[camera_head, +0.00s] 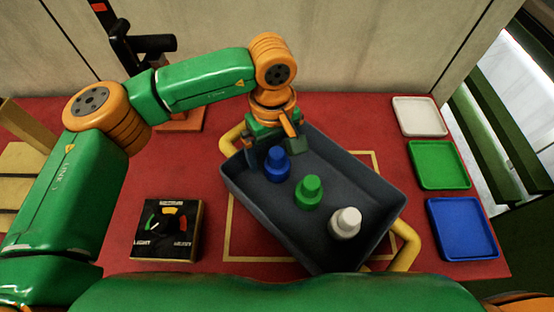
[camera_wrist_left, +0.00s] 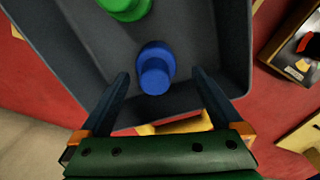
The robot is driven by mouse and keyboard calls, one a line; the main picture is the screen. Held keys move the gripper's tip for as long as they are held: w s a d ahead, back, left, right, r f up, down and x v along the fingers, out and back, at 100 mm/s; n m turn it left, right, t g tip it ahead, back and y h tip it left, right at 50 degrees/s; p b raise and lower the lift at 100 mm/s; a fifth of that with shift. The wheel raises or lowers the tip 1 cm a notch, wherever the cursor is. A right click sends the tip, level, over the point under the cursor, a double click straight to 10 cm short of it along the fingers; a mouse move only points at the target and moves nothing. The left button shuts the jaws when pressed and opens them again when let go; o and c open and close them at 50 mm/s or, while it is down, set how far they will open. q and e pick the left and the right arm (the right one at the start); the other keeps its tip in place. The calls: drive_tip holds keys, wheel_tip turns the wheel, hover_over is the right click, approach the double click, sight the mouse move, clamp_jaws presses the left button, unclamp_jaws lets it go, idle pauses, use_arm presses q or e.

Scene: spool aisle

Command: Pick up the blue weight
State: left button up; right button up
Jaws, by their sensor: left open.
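The blue weight (camera_head: 277,165) stands upright in the dark grey bin, near its far left end. A green weight (camera_head: 308,191) and a white weight (camera_head: 345,223) stand in a row with it in the bin (camera_head: 378,247). My left gripper (camera_head: 272,150) reaches down at the far left end of the bin, right by the blue weight. In the left wrist view the open fingers (camera_wrist_left: 164,85) point at the blue weight (camera_wrist_left: 156,66), which lies between and just ahead of their tips. The fingers hold nothing. My right gripper is not in view.
White (camera_head: 420,116), green (camera_head: 438,165) and blue (camera_head: 462,228) trays line the right side of the red table (camera_head: 130,235). A black dial box (camera_head: 167,230) stands left of the bin. The bin has yellow handles (camera_head: 406,247) and tall walls near the gripper.

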sight(277, 164)
use_arm(q)
drive_tip(key=f, duration=0.3)
drive_tip(key=f+p, duration=0.1)
drive_tip(key=shift+d+f, duration=0.25)
drive_tip(key=shift+d, duration=0.05)
clamp_jaws()
drive_tip(key=shift+r, duration=0.1)
